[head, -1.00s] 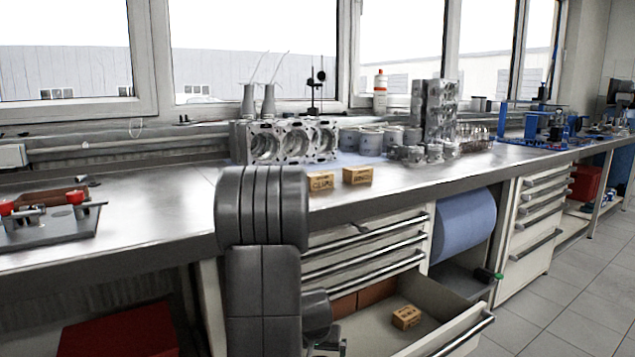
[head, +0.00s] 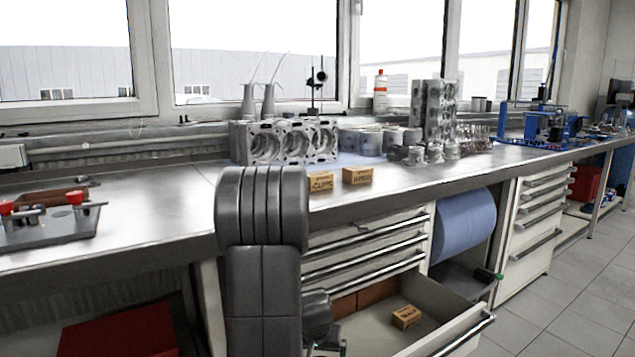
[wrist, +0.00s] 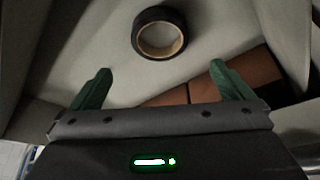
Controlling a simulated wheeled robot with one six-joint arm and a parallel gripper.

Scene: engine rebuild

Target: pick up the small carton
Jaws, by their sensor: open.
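A small tan carton (head: 406,317) with dark print lies in the open drawer (head: 372,338) in the head view. Two similar cartons stand on the bench edge, a left one (head: 319,184) and a right one (head: 358,176). My gripper (wrist: 165,82) is open, its green fingers apart with nothing between them. In the wrist view it is over the drawer's inside, with a dark roll of tape (wrist: 141,39) ahead of it. No printed carton can be made out in the wrist view. In the head view my arm hides most of the gripper.
Brown blocks (wrist: 238,77) lie in the drawer near my right finger. Shut drawers (head: 365,240) and the bench overhang are above it. A blue paper roll (head: 464,224) hangs to the right. An engine block (head: 290,142) stands on the bench.

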